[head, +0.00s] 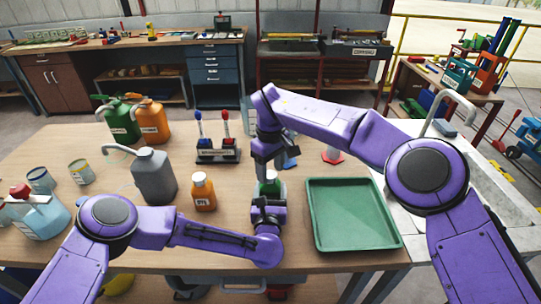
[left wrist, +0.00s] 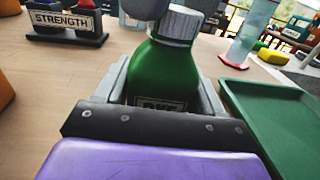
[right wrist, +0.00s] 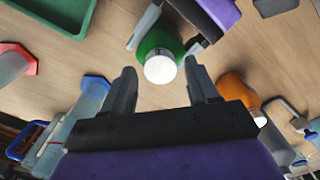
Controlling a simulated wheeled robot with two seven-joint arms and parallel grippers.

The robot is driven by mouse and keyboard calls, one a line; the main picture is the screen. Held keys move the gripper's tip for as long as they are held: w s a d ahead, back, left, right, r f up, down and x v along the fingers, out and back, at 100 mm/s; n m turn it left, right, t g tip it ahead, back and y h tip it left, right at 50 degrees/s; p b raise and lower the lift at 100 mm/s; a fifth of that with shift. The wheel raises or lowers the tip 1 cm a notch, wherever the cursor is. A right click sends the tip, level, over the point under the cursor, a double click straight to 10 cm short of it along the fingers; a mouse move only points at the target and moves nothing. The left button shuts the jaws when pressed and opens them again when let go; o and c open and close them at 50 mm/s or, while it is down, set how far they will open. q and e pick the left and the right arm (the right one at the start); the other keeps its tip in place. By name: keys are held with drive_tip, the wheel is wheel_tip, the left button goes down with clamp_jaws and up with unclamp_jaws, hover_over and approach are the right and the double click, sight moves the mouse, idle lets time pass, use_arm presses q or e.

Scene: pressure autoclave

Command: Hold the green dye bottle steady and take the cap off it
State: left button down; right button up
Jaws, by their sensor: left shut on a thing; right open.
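The green dye bottle (head: 268,188) stands upright on the wooden table (head: 120,165), with a label reading DYE facing the left wrist camera. My left gripper (head: 268,197) is shut around its body; the left wrist view shows the green body (left wrist: 168,72) between both fingers. The white ribbed cap (left wrist: 178,22) is on the bottle's top. My right gripper (head: 263,170) is above the bottle, pointing down and open. In the right wrist view the cap (right wrist: 160,69) appears between the two separated fingertips, with no contact visible. The head view mostly hides the cap.
A green tray (head: 350,215) lies right of the bottle. An orange bottle (head: 203,191) and a grey jug (head: 153,176) stand to its left. A stand with blue and red handled tools (head: 218,150) is behind. A clear cylinder with a red base (head: 332,153) stands behind the tray.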

drive_tip(key=shift+f, duration=0.4)
